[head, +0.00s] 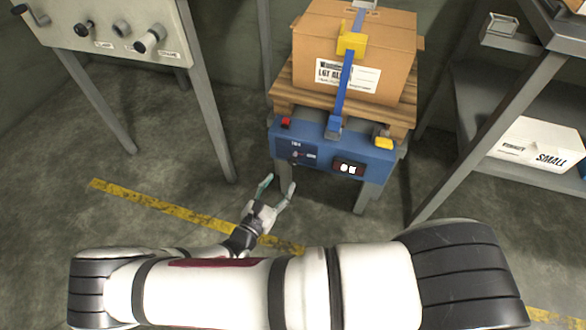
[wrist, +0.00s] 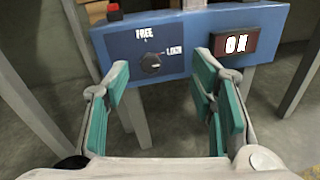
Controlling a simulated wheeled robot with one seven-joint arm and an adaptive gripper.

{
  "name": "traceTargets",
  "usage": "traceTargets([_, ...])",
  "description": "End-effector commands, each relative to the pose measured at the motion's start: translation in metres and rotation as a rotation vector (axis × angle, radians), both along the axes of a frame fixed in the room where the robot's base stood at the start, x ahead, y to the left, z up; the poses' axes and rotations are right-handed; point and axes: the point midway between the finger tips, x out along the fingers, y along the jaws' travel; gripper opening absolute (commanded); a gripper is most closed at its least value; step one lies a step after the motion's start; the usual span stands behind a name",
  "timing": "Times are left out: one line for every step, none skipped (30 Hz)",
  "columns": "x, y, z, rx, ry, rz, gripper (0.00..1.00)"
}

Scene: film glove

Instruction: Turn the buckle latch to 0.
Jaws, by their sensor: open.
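A small dark round knob (wrist: 151,62) sits on the front of the blue console in the wrist view, with a FREE label above it and another label to its right. It is tiny in the head view (head: 295,154). I take it for the buckle latch; its exact angle is hard to read. My gripper (head: 278,186) is open and empty, in front of and below the console in the head view. In the wrist view its teal-padded fingers (wrist: 163,80) are spread to either side of the knob, nearer to me and apart from it.
The blue console (head: 330,146) carries a red button (head: 286,122), a yellow block (head: 384,143) and a lit display (head: 347,168). A blue strap (head: 343,88) runs over a cardboard box (head: 310,45) on a pallet. A knob panel (head: 110,30) stands left, shelving (head: 470,120) right.

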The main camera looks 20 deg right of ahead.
Motion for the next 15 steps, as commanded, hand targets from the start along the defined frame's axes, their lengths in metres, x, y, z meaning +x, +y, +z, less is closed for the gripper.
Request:
traceTargets([0.001,0.0,-0.019,-0.039,0.009,0.049,0.51])
traceTargets([0.002,0.0,-0.025,-0.056,0.014,0.072,0.51])
traceTargets([0.002,-0.001,-0.032,-0.076,0.018,0.098,0.51])
traceTargets([0.003,-0.001,-0.037,-0.089,0.021,0.115,0.51])
traceTargets([0.004,0.0,-0.04,-0.098,0.025,0.13,0.51])
traceTargets([0.004,0.0,-0.044,-0.109,0.027,0.144,0.51])
traceTargets([0.004,0.0,-0.046,-0.115,0.028,0.153,0.51])
traceTargets([0.005,0.0,-0.048,-0.119,0.029,0.159,0.51])
traceTargets([0.006,-0.001,-0.049,-0.122,0.031,0.164,0.51])
traceTargets([0.007,-0.002,-0.049,-0.124,0.03,0.166,0.51])
traceTargets([0.008,-0.003,-0.049,-0.125,0.031,0.167,0.51])
traceTargets([0.011,-0.005,-0.049,-0.125,0.03,0.166,0.51])
traceTargets([0.013,-0.007,-0.049,-0.125,0.03,0.166,0.51])
traceTargets([0.016,-0.009,-0.049,-0.125,0.03,0.165,0.51])
traceTargets([0.021,-0.013,-0.049,-0.125,0.03,0.164,0.51])
